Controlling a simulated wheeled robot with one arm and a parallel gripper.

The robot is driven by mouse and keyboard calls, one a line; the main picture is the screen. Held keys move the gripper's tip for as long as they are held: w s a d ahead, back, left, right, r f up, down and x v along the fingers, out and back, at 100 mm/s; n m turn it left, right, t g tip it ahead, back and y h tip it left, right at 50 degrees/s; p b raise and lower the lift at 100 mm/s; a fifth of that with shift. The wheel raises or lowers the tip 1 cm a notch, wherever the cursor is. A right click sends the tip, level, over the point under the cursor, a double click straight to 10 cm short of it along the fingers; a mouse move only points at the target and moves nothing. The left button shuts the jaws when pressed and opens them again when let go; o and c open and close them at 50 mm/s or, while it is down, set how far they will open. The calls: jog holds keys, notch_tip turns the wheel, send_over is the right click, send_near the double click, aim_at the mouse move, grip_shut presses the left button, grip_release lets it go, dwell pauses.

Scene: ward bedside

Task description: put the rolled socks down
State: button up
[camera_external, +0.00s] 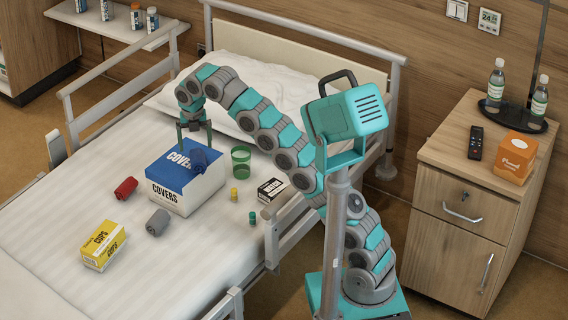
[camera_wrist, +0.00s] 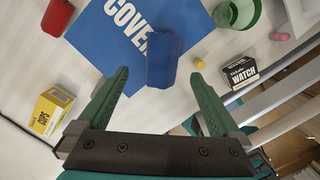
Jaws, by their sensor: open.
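A dark blue roll of socks (camera_external: 200,158) lies on the blue top of a large COVERS box (camera_external: 182,199) on the bed. In the wrist view the blue roll (camera_wrist: 165,58) lies just ahead of and between my fingertips. My gripper (camera_external: 195,145) is above the box with its fingers pointing down. In the wrist view my gripper (camera_wrist: 160,74) is open, with nothing seen gripped between its green fingers. A red roll (camera_external: 126,188) and a grey roll (camera_external: 158,222) lie on the sheet left of the box.
A green cup (camera_external: 240,162), a yellow bottle (camera_external: 234,194), a teal bottle (camera_external: 252,218) and a WATCH box (camera_external: 271,190) stand right of the COVERS box. A yellow CUPS box (camera_external: 103,245) is at front left. Bed rails (camera_external: 125,85) edge the bed.

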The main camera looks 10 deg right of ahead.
jog(key=shift+d, duration=0.1)
jog(key=d+r+m, duration=0.2)
jog(key=d+m, duration=0.8)
jog(key=d, duration=0.8)
jog(key=s+d+f+m+g, duration=0.1)
jog(key=s+d+m, duration=0.25)
jog(key=d, duration=0.35)
jog(key=s+d+f+m+g, duration=0.1)
jog(key=s+d+f+m, duration=0.15)
jog(key=d+m, duration=0.35)
jog(key=s+d+f+m, duration=0.3)
jog(key=s+d+m, duration=0.2)
jog(key=s, duration=0.3)
jog(key=s+d+f+m, duration=0.4)
jog(key=s+d+m, duration=0.1)
jog(key=s, duration=0.3)
jog(key=s+d+f+m+g, duration=0.1)
jog(key=s+d+f+m, duration=0.2)
jog(key=s+d+m, duration=0.2)
jog(key=s+m, duration=0.1)
jog(key=s, duration=0.2)
jog(key=shift+s+d+f, duration=0.2)
jog(key=shift+s+f, duration=0.1)
jog(key=shift+s, duration=0.05)
jog(key=shift+m, duration=0.25)
